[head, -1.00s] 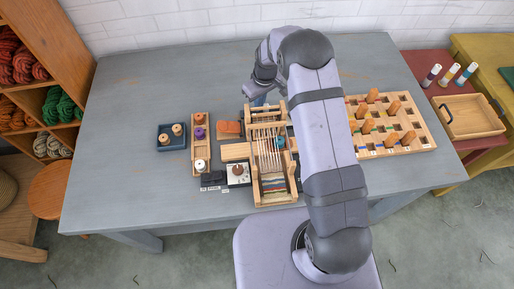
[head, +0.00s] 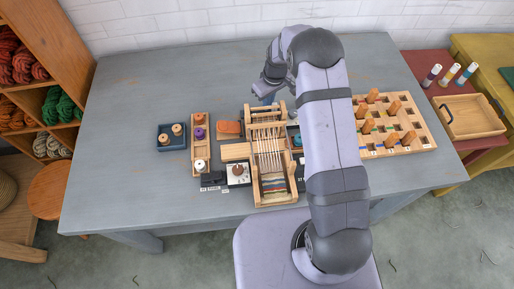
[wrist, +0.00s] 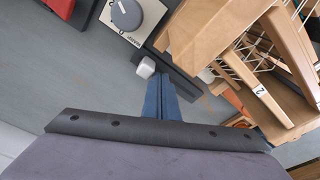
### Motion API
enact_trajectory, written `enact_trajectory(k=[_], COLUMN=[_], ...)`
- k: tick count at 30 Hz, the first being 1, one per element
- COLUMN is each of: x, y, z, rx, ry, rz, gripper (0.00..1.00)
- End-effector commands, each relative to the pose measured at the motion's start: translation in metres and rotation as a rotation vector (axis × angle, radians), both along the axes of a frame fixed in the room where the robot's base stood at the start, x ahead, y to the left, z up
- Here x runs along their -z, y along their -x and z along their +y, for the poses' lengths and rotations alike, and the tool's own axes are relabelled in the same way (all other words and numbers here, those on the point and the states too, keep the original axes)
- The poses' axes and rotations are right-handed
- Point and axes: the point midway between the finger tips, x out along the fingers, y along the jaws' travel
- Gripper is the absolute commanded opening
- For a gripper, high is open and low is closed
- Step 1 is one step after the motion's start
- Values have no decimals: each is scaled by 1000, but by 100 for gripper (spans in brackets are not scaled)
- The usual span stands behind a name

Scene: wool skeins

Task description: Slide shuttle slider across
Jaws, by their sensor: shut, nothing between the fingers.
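In the wrist view my gripper (wrist: 160,82) is shut, its blue fingers together and empty. A small white knob (wrist: 146,67) stands just beside the fingertips, at a dark rail (wrist: 178,73); I cannot tell whether they touch. The rail runs toward the wooden loom (wrist: 220,30), which also shows in the head view (head: 256,185) with pale warp threads and a striped weave. In the head view my gripper (head: 267,97) is at the loom's far end, partly hidden by my arm. A teal piece (head: 297,141) shows at the loom's right edge. I cannot tell which piece is the shuttle slider.
A dial plate (wrist: 135,27) lies close to the rail. Left of the loom are a wooden spool rack (head: 201,166) and a blue tray (head: 163,143). A pegboard (head: 421,141) stands on the right. The table's (head: 120,130) left side is clear.

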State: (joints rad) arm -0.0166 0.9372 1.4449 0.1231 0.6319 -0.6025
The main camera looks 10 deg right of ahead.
Motion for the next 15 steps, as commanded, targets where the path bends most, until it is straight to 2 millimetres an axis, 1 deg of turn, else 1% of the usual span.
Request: enact_trajectory(k=[15], x=[-1], y=[0], z=[4], rx=[1], ry=[0], rz=[0], gripper=[0])
